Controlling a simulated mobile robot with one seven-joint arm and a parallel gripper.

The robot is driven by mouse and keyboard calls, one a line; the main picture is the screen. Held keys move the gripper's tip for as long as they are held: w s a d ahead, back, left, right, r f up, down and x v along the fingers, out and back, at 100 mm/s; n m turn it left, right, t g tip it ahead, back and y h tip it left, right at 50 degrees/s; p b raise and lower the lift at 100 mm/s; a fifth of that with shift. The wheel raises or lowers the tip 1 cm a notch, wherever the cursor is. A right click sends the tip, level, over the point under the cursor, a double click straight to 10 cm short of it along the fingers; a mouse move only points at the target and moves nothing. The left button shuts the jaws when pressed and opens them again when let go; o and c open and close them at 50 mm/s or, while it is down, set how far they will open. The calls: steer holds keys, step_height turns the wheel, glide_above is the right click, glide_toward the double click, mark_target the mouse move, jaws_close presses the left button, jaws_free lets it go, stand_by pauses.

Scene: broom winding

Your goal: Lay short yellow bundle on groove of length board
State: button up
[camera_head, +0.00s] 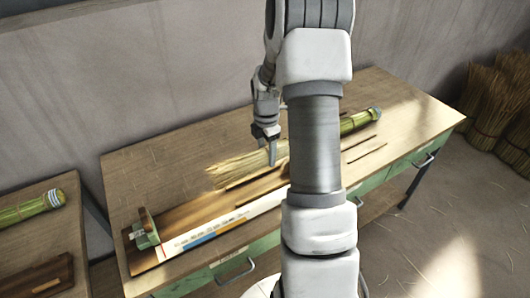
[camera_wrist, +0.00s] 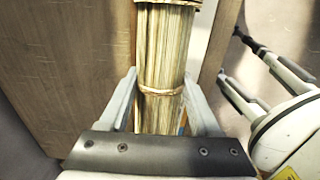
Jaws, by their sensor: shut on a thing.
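A yellow straw bundle (camera_head: 238,168) shows in the head view over the middle of the table, its loose end pointing left. My gripper (camera_head: 272,158) reaches down and is shut on this bundle. In the wrist view the tied yellow bundle (camera_wrist: 164,52) runs between the two fingers of my gripper (camera_wrist: 161,92). The length board (camera_head: 200,235) lies along the table's front, with a white, blue and orange strip and a green end block (camera_head: 146,230) at its left. The bundle is behind the board's far part; I cannot tell whether it touches the board. My arm hides part of both.
A greenish banded bundle end (camera_head: 368,117) shows right of my arm; I cannot tell whether it belongs to the held bundle. Thin dark strips (camera_head: 366,151) lie nearby. Another green bundle (camera_head: 32,207) lies on the left table. The table's back left is clear.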

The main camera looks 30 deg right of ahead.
steer(key=shift+w+a, duration=0.1)
steer(key=shift+a, duration=0.2)
steer(key=shift+a+f, duration=0.1)
steer(key=shift+f, duration=0.1)
step_height(320, 180, down, 9)
steer(key=b, duration=0.6)
steer(key=shift+f+b, duration=0.15)
steer(key=shift+b, duration=0.25)
steer(key=o, duration=1.5)
steer(key=shift+c, duration=0.2)
step_height(320, 180, up, 17)
steer(key=p, duration=0.2)
glide_above(263, 151)
steer(key=shift+r, duration=0.25)
